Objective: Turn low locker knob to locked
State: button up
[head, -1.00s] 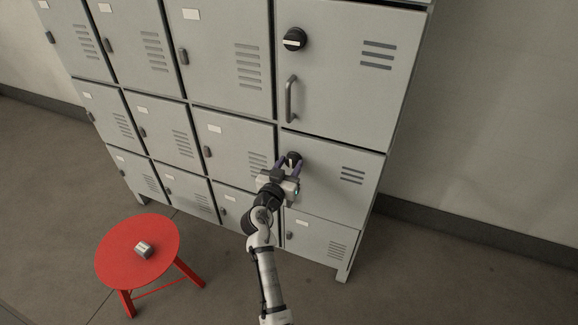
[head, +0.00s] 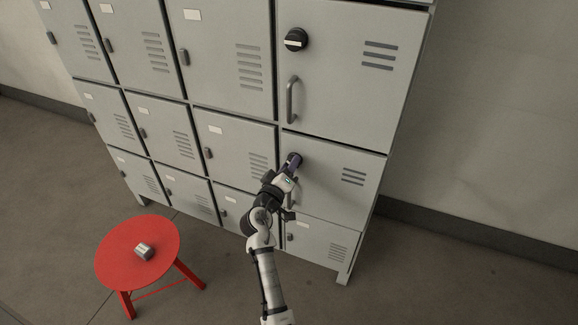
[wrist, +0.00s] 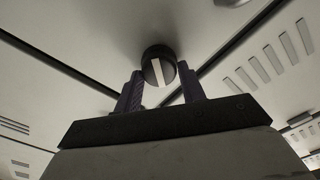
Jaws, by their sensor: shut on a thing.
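The low locker knob (head: 292,158) is round and black, on the lower large locker door (head: 330,185) at the right of the bank. In the wrist view the knob (wrist: 158,66) shows a white bar across its face, tilted slightly from upright in that picture. My gripper (head: 291,164) is at the knob, shut on it, with one dark purple finger on each side in the wrist view (wrist: 160,88). In the head view the gripper hides part of the knob and the area below it.
A similar knob (head: 296,40) with a white bar lying nearly level and a bar handle (head: 292,100) are on the door above. A red stool (head: 115,262) with a small grey box (head: 143,251) stands at the left. Floor is clear at the right.

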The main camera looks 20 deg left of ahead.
jog(key=shift+f+n+p, duration=0.1)
jog(key=shift+n+p, duration=1.2)
jog(key=shift+n, duration=2.4)
jog(key=o, duration=1)
jog(key=shift+c, duration=0.2)
jog(key=s+b, duration=0.2)
jog(key=s, duration=1.2)
jog(key=shift+a+b, duration=0.3)
